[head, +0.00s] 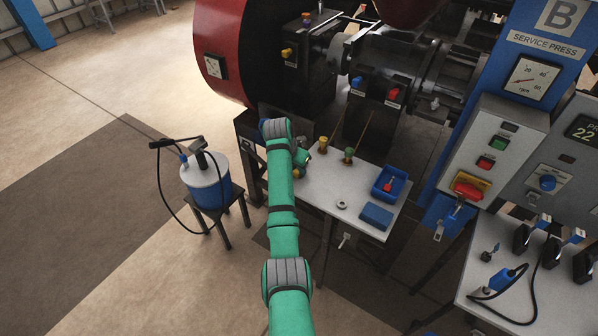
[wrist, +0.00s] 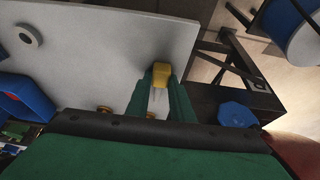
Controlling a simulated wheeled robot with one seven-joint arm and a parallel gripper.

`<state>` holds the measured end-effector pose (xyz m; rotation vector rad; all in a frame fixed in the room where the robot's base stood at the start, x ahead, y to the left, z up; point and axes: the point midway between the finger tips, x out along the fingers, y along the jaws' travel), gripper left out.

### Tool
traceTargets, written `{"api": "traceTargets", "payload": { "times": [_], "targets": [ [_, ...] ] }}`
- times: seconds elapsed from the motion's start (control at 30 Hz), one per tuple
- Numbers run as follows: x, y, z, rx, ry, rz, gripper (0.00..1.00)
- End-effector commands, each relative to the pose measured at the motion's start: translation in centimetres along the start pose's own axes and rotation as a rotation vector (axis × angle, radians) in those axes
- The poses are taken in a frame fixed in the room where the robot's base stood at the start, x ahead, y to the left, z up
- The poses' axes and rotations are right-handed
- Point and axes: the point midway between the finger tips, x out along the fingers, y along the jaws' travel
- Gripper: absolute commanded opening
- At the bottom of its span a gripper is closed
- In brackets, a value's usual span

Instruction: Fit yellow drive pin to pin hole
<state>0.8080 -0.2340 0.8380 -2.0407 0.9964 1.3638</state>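My gripper (head: 303,160) is low over the left end of the grey work table, partly hidden behind my arm in the head view. In the wrist view my gripper (wrist: 161,82) has its two green fingers converging on the yellow drive pin (wrist: 161,75). The yellow head sits between the fingertips, and a thin grey part shows between the fingers. A small yellowish bit of the pin (head: 299,173) shows by the gripper in the head view. I cannot make out the pin hole. The press (head: 385,65) stands behind the table, with yellow, blue and red knobs on its dark blocks.
A yellow-topped piece (head: 323,145) and a green-topped piece (head: 348,156) stand right of the gripper. A washer (head: 342,204), blue tray (head: 402,188) and blue block (head: 376,216) lie on the table. A blue-and-white canister (head: 205,178) stands left on a stool.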

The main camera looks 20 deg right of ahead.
Motion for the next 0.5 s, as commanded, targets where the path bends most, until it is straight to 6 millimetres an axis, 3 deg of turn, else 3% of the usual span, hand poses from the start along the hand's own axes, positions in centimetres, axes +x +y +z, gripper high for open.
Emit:
{"api": "traceTargets", "payload": {
  "times": [0.3,0.5],
  "targets": [
    [-0.1,0.0,-0.1,0.000,0.001,-0.001,0.00],
    [-1.3,0.0,-0.6,0.000,0.001,-0.001,0.00]
  ]
}}
